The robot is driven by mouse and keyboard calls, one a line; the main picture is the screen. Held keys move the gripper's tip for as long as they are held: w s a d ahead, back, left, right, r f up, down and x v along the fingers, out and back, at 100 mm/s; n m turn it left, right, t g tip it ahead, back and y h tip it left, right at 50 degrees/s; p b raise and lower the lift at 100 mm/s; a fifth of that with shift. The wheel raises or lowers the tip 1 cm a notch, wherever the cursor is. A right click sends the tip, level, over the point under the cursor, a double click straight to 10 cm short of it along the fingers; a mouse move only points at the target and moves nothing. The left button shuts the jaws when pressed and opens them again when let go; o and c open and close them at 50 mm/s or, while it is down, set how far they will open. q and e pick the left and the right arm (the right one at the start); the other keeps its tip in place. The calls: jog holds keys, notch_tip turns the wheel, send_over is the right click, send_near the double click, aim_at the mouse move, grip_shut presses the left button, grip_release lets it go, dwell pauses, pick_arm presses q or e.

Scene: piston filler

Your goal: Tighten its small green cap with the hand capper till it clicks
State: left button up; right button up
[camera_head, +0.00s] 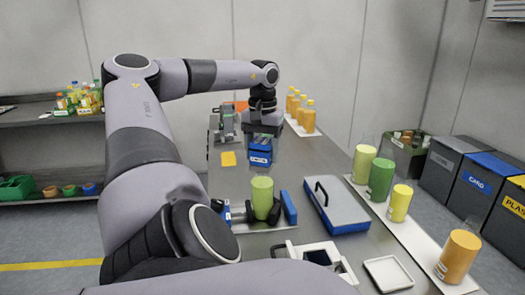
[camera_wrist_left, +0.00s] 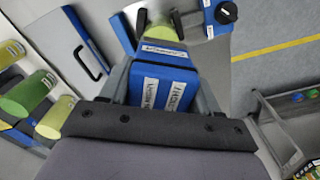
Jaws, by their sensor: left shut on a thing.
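My left gripper (camera_head: 263,134) is shut on a blue block-shaped tool with white labels, which looks like the hand capper (camera_head: 260,153). The capper (camera_wrist_left: 163,88) also fills the space between the fingers in the left wrist view. A yellow-green container (camera_head: 262,197) stands upright in a holder with blue jaws (camera_head: 289,207), nearer to me than the capper and apart from it. In the left wrist view this container (camera_wrist_left: 163,32) shows beyond the capper, partly hidden. I cannot make out a small green cap on it. My right gripper is not in view.
A blue-and-grey case (camera_head: 337,205) lies right of the holder. Several yellow, green and orange containers (camera_head: 381,178) stand on a white strip at the right edge. Orange bottles (camera_head: 308,117) and a grey device (camera_head: 226,122) stand at the far end. A white tray (camera_head: 388,273) lies in front.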

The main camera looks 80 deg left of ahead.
pick_arm(q)
jog(key=n, duration=0.3)
jog(key=shift+n, duration=0.4)
jog(key=n, duration=0.3)
jog(key=shift+n, duration=0.4)
jog(key=n, duration=0.4)
jog(key=shift+b, duration=0.3)
jog(key=n, duration=0.3)
jog(key=shift+f, duration=0.2)
jog(key=shift+r, duration=0.1)
